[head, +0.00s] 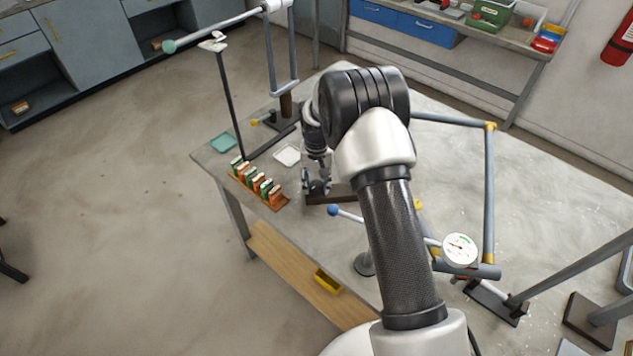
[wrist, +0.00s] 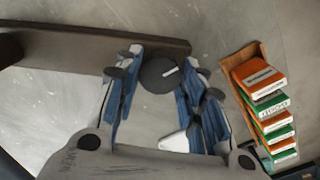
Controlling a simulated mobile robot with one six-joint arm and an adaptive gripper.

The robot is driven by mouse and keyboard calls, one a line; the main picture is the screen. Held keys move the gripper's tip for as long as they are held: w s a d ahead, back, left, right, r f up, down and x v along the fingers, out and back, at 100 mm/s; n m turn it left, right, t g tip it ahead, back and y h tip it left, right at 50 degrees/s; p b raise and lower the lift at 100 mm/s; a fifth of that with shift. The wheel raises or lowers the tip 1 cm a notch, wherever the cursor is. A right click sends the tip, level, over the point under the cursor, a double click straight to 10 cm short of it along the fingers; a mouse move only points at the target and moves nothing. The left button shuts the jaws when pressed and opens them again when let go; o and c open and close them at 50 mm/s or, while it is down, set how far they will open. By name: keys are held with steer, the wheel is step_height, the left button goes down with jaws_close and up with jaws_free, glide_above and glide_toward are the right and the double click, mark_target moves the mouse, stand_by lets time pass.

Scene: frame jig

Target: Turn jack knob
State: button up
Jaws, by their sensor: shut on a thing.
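The jack knob (wrist: 160,75) is a dark round disc with a white mark, seen in the wrist view beside a dark bar (wrist: 90,48). My gripper (wrist: 161,72) has its two blue-padded fingers on either side of the knob and is shut on it. In the head view my gripper (head: 317,187) is low over the table at the near end of the dark bar. The knob cannot be made out there, hidden by the gripper. A pale cone-like piece (wrist: 174,142) shows between the fingers, nearer the wrist.
A wooden rack (head: 262,192) of orange and green packs stands left of my gripper. A white dish (head: 287,155) and a teal tray (head: 223,143) lie behind it.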

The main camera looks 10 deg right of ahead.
steer(key=m, duration=0.5)
steer(key=shift+m, duration=0.3)
steer(key=m, duration=1)
steer(key=shift+m, duration=2.6)
steer(key=o, duration=1.1)
